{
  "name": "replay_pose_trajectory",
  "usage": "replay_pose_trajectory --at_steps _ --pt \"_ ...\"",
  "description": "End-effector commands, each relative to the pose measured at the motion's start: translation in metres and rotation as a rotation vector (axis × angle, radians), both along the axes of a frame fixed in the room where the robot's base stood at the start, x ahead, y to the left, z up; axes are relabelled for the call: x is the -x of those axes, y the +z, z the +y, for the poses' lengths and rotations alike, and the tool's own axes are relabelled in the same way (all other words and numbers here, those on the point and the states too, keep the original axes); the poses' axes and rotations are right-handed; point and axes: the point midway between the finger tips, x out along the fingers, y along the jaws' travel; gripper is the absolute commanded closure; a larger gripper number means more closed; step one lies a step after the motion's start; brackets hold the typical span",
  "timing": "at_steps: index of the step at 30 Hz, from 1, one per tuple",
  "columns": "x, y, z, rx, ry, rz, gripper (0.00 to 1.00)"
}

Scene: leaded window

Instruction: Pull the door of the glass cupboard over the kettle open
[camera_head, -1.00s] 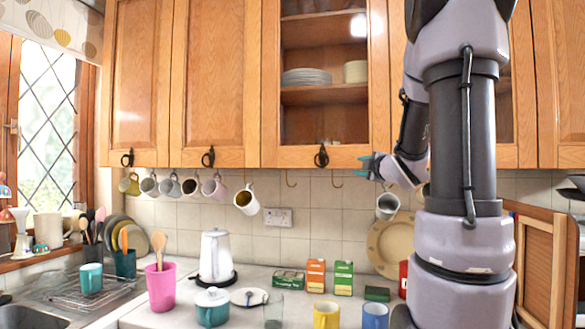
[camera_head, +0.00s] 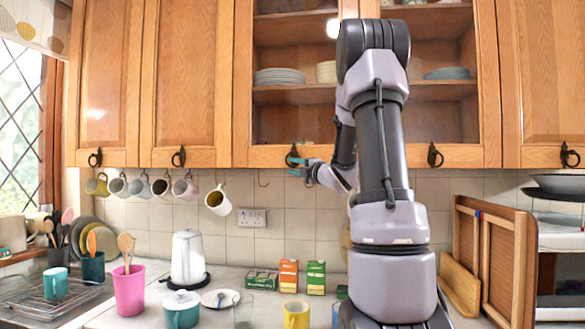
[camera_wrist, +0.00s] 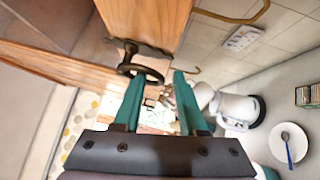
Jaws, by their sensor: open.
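The glass cupboard door (camera_head: 270,154) above and to the right of the white kettle (camera_head: 188,258) is shut, with plates visible behind its pane. Its dark ring handle (camera_head: 292,155) hangs at the lower edge. My gripper (camera_head: 297,165) is open and empty, close below and beside the handle. In the wrist view, the two teal fingers (camera_wrist: 158,78) point at the handle (camera_wrist: 143,66), which appears at the tips, nearer the left finger. I cannot tell whether the fingers touch it or stand around it. My arm covers part of the glass front.
Mugs (camera_head: 186,187) hang on hooks under the cupboards, left of my gripper. A second glass door with its own handle (camera_head: 435,155) is to the right. Boxes (camera_head: 316,277) and a yellow mug (camera_head: 296,314) stand on the counter below.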

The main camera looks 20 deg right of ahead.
Motion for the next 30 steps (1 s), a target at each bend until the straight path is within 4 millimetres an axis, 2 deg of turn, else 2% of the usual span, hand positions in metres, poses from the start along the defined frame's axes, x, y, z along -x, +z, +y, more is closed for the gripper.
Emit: replay_pose_trajectory --at_steps 4,12,13,15,16,30 --pt "-0.0095 0.0008 0.0025 -0.002 0.000 0.001 0.59" --pt "-0.0106 0.0014 0.0027 -0.001 0.000 0.000 0.59" --pt "-0.0106 0.0014 0.0026 -0.001 0.000 0.000 0.67" --pt "-0.0105 0.0014 0.0025 -0.001 0.000 0.000 0.93" --pt "-0.0104 0.0013 0.0025 -0.001 0.000 0.000 1.00" --pt "-0.0102 0.0010 0.0023 -0.001 0.000 0.001 1.00"
